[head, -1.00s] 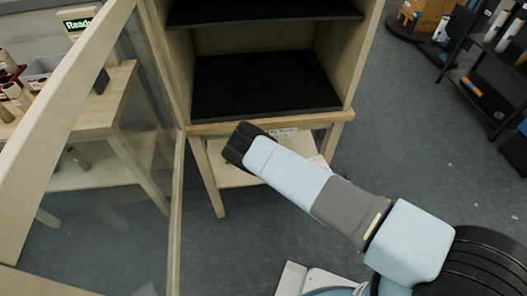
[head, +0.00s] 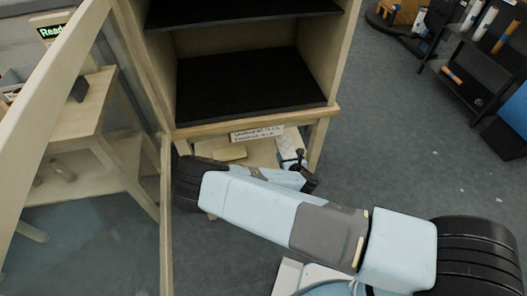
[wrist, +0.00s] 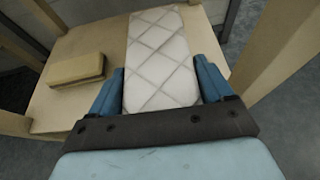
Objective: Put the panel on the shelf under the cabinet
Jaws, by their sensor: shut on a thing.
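The panel (wrist: 158,45) is a white quilted slab with a diamond pattern. My gripper (wrist: 160,66) is shut on it, with a blue finger at each long side. The panel points away from me over the pale wooden shelf (wrist: 108,36) under the cabinet; I cannot tell whether it touches the shelf. In the head view, my gripper (head: 300,172) is at the right part of the shelf's front, below the cabinet (head: 262,118). The panel's white end (head: 287,148) shows there, and my arm hides part of the shelf.
A tan block (wrist: 76,69) lies on the shelf left of the panel. Wooden legs (wrist: 275,45) frame the shelf. The cabinet's glazed door (head: 167,215) stands open at the left.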

